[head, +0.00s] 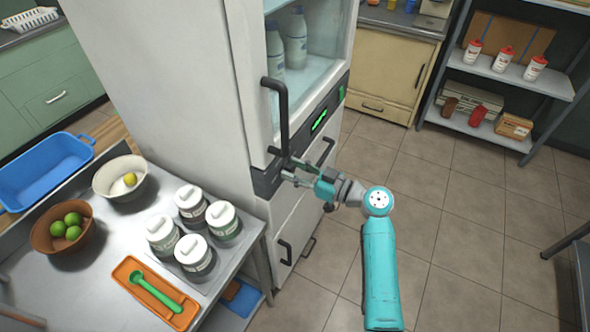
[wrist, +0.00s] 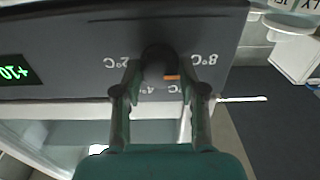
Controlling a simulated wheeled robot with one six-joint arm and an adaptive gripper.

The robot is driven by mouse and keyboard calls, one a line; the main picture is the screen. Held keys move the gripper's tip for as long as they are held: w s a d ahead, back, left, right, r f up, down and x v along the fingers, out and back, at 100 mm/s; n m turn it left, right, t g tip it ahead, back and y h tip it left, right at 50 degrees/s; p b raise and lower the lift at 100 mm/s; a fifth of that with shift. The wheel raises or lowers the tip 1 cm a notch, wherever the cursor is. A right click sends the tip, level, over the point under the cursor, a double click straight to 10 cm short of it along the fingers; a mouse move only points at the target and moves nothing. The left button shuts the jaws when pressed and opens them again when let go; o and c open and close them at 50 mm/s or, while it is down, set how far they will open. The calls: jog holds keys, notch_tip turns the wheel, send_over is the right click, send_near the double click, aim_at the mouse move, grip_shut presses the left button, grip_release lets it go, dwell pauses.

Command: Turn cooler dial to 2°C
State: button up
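The cooler dial (wrist: 158,62) is a dark round knob on the grey front panel in the wrist view, which is upside down. An orange mark (wrist: 172,77) on it points down and right in that view, away from the 2°C label (wrist: 123,63) at its left. An 8°C label (wrist: 205,58) is at its right, and a 4° label is partly hidden below. My gripper (wrist: 160,72) has a fingertip on each side of the dial. I cannot tell whether both press on it. In the head view my gripper (head: 285,170) is at the cooler (head: 165,80) panel and hides the dial.
A black door handle (head: 279,115) stands out just above my gripper. A green-lit display (head: 319,121) is on the panel. A metal table (head: 100,300) with jars and bowls is at the left. Open tiled floor (head: 450,200) lies to the right, before a shelf (head: 500,125).

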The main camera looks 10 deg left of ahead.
jog(key=shift+c, duration=0.8)
